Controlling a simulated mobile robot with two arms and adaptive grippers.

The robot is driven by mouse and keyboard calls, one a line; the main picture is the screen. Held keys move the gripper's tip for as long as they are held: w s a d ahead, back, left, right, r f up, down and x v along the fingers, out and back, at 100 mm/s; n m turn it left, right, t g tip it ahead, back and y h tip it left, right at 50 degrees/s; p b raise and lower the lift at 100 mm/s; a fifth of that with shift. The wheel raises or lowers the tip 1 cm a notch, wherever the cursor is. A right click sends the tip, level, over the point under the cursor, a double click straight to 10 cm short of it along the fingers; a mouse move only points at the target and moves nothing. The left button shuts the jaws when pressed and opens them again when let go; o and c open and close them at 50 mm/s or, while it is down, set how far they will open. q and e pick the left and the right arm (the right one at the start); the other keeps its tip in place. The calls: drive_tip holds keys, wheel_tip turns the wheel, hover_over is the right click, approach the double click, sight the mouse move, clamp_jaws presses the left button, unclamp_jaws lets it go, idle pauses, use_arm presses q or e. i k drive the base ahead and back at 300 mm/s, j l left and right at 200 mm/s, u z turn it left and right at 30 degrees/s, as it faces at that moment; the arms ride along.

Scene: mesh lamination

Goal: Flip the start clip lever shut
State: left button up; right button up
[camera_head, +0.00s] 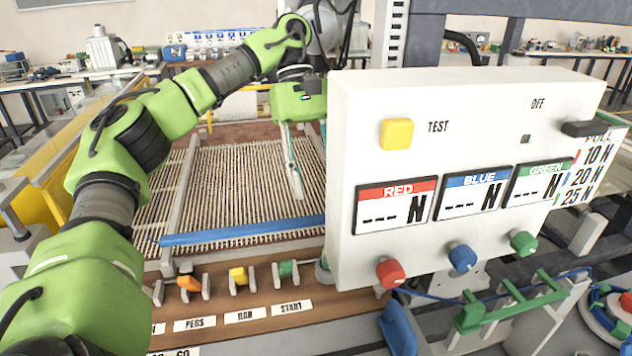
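The start clip (286,271) is a small green lever between two grey posts on the brown front board, above the START label (292,308). It sits just left of the white panel box. From this angle I cannot tell whether its lever is shut. My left gripper (292,190) hangs pointing down over the mesh, behind the blue bar (245,232) and apart from the clip. Its fingers show as one thin pale shape, so its opening is unclear. My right gripper is not in view.
Yellow (238,275) and orange (189,284) levers stand left of the start clip. The large white panel box (460,120), with red, blue and green knobs, stands close on the right. Pale mesh strands (240,180) fill the frame behind the bar.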

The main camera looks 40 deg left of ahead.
sight(286, 266)
drive_tip(key=k+l, duration=0.15)
drive_tip(key=k, duration=0.85)
drive_tip(key=k+l, duration=0.15)
drive_tip(key=k, duration=0.85)
